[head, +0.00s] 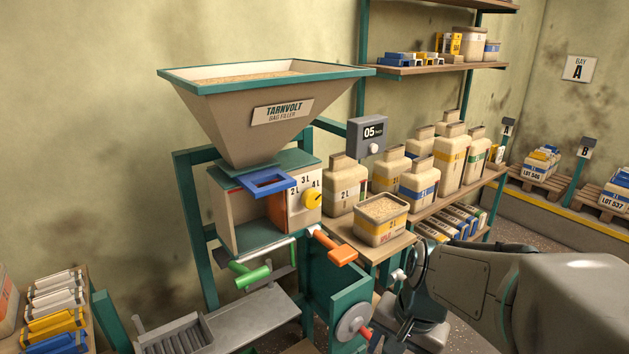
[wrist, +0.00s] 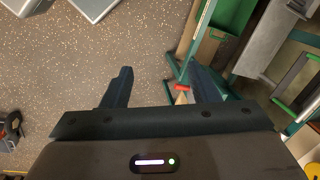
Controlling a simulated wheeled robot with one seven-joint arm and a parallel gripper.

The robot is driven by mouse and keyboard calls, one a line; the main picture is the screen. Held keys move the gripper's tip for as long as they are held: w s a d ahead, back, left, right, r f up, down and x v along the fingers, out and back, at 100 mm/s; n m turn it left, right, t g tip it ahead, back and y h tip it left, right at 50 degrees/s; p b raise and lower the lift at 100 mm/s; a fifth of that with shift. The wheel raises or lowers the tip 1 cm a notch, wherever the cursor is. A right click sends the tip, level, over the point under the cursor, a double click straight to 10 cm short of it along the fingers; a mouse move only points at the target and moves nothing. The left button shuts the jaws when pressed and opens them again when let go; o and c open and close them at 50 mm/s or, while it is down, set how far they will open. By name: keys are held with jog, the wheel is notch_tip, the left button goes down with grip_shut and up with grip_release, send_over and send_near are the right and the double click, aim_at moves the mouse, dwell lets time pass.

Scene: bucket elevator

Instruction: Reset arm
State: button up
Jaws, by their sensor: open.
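My arm (head: 480,285) reaches in from the right edge of the head view, low beside the bag filler (head: 270,100). My gripper (wrist: 160,90) shows in the wrist view with its two dark fingers apart and nothing between them. It points down over the speckled floor (wrist: 90,60). In the head view the fingertips are hard to make out near the bottom, right of the filler's crank wheel (head: 353,320).
The filler has an orange handle (head: 333,247), a green handle (head: 250,274) and a yellow dial (head: 312,199). An open tub of grain (head: 382,218) stands on the wooden side table, close to my arm. Shelves with jugs (head: 450,165) stand behind.

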jog(key=s+d+r+n+t+h+p, duration=0.1)
jog(key=s+r+n+t, duration=0.1)
jog(key=s+r+n, duration=0.2)
jog(key=shift+s+d+r+n+h, duration=0.15)
jog(key=shift+d+r+n+h, duration=0.25)
jog(key=shift+n, duration=0.7)
jog(key=shift+a, duration=0.1)
jog(key=c, duration=0.4)
